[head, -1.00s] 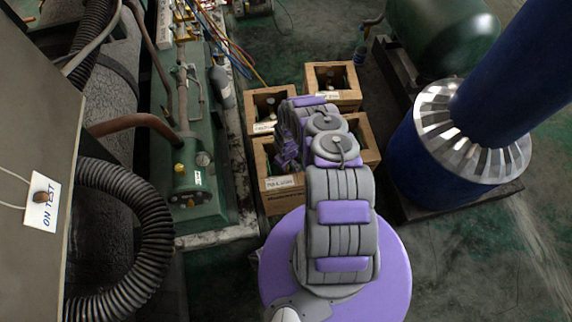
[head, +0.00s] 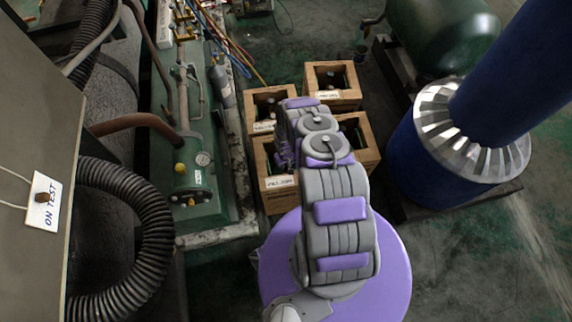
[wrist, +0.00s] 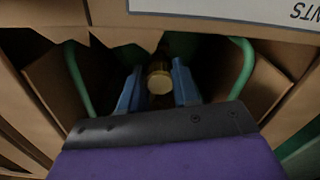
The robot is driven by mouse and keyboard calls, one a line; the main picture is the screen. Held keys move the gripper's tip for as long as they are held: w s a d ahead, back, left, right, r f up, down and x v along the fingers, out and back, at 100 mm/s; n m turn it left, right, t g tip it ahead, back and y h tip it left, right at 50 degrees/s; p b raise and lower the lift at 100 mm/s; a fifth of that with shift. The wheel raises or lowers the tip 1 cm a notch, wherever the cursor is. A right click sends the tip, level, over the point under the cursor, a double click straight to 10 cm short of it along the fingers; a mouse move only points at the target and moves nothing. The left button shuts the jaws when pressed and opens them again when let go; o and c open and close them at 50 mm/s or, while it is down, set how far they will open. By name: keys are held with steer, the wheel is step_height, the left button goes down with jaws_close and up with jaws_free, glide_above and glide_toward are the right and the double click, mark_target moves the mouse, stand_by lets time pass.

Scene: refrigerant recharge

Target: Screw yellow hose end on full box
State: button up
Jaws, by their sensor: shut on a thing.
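Several open wooden boxes stand together on the floor in the head view. My arm reaches over the near-left box (head: 283,198), and its gripper end is hidden there behind my own arm links. The labels are too small to read for sure, so I cannot tell which box is the full one. In the wrist view my gripper (wrist: 159,88) has its two blue fingers shut on a brass round fitting (wrist: 160,80) inside a box. I cannot tell whether this fitting is the yellow hose end. A yellow hose (head: 253,70) runs down toward the boxes from the upper left.
Green curved bars (wrist: 243,68) flank the fingers, and box walls are close on both sides. A printed label (wrist: 225,10) shows upside down. Green machinery (head: 195,205) with a gauge stands left of the boxes, a blue drum (head: 425,185) right.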

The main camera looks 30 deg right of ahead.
steer(key=m, duration=0.3)
steer(key=shift+m, duration=2.1)
steer(key=shift+f+m+b, duration=0.1)
steer(key=shift+m+b, duration=0.25)
steer(key=shift+m, duration=0.65)
steer(key=o, duration=1.1)
